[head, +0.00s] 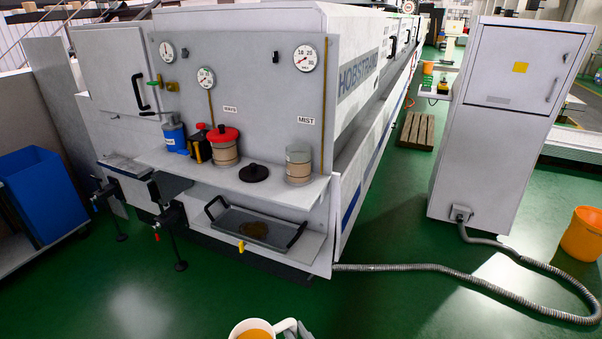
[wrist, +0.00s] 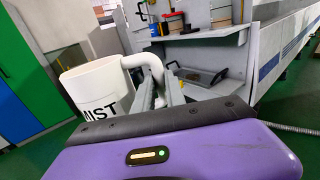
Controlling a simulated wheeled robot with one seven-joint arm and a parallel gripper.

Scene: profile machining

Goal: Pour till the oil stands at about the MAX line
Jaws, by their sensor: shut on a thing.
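A white jug (head: 240,333) with orange oil inside is at the bottom edge of the head view, partly cut off. In the wrist view the jug (wrist: 85,82) shows a "MIST" label and stands about upright. My gripper (wrist: 165,85) is shut on its handle (wrist: 148,62); only a grey bit of the gripper (head: 300,331) shows in the head view. The clear MIST reservoir (head: 299,167) stands open on the machine's shelf, with brownish contents in its lower part. A MAX line cannot be made out. The jug is well apart from it, nearer me.
A black lid (head: 253,173) lies on the shelf left of the MIST reservoir. The WAYS reservoir (head: 225,151) has a red cap. A drip tray (head: 262,229) with a brown patch sits below. A hose (head: 430,266) crosses the floor at right. Green floor in front is clear.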

